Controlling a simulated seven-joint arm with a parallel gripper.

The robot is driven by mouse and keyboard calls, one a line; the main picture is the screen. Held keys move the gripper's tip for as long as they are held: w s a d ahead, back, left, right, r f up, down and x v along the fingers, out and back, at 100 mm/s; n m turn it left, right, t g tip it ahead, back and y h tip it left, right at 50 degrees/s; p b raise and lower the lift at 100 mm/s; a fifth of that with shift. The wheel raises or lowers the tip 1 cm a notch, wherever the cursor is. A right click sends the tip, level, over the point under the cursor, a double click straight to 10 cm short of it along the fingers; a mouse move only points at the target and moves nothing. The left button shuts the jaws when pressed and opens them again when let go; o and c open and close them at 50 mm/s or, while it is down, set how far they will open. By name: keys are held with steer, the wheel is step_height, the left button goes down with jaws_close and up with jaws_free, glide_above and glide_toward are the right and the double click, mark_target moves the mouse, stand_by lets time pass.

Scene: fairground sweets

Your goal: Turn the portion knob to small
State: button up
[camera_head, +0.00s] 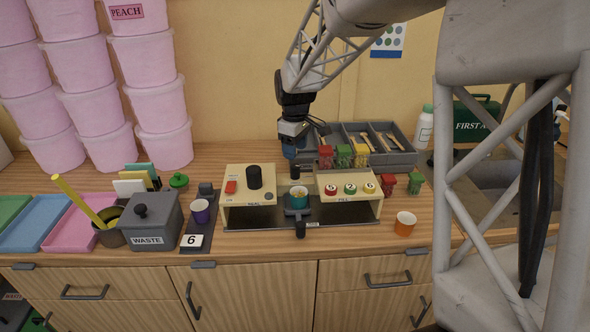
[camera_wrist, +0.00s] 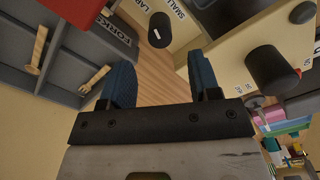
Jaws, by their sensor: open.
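The portion knob is a dark cylinder (camera_wrist: 160,24) with a white mark, on a cream panel in the wrist view. The word SMALL and part of a second word starting LA are printed beside it. The mark lies on the knob's lower side in that view; I cannot tell which label it matches. My gripper (camera_wrist: 165,80) is open, its blue fingers apart with nothing between them. The knob lies beyond the fingertips, not touching them as far as I see.
The seal unit (camera_head: 237,198) stands left and the fill unit (camera_head: 333,196) right, with a teal cup (camera_head: 299,199) between. Small topping jars (camera_head: 326,157) and a grey cutlery tray (camera_head: 393,155) crowd my gripper's right. A second black knob (camera_wrist: 272,68) is nearby.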

mark_target(295, 165)
steer(key=shift+f, duration=3.9)
steer(key=shift+c, duration=0.5)
steer(key=c, duration=0.8)
steer(key=shift+c, duration=0.2)
